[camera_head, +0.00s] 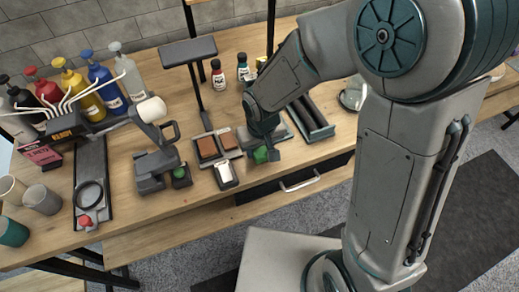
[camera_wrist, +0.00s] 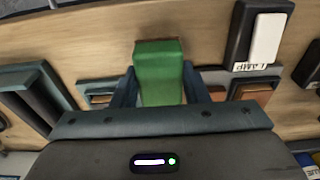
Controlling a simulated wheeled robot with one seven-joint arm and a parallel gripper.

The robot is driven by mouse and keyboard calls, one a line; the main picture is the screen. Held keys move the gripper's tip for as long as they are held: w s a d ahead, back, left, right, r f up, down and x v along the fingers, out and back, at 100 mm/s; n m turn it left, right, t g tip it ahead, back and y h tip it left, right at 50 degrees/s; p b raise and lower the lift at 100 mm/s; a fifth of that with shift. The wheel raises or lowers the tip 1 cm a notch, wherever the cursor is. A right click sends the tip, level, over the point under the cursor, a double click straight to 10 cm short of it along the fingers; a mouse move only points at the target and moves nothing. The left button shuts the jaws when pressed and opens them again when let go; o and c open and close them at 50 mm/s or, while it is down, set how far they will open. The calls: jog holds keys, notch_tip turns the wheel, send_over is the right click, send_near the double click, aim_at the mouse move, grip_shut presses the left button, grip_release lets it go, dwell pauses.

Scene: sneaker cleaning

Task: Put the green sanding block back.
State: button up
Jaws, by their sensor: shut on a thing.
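The green sanding block (camera_wrist: 160,72) is held between the two fingers of my gripper (camera_wrist: 158,90) in the wrist view. In the head view the block (camera_head: 262,154) shows at the end of my gripper (camera_head: 264,147), near the table's front edge. A tray with brown blocks (camera_head: 217,146) lies just left of my gripper in the head view. A brown block (camera_wrist: 256,93) also shows right of the fingers in the wrist view. Whether the block touches the table cannot be told.
A white-topped item (camera_head: 227,173) in a dark holder, labelled LAMP in the wrist view (camera_wrist: 264,38), stands close to my gripper. A dark trough (camera_head: 311,118) is to the right. A lamp stand (camera_head: 196,85) rises behind. A drawer handle (camera_head: 300,181) juts out below the table edge.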

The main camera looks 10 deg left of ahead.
aim_at(262, 152)
jog(key=shift+f, duration=0.95)
jog(key=shift+f, duration=0.15)
jog(key=o, duration=0.9)
jog(key=shift+o, duration=0.2)
notch_tip(262, 152, up, 12)
jog(key=s, duration=0.1)
jog(key=shift+d+p, duration=0.3)
jog(key=shift+d, duration=0.1)
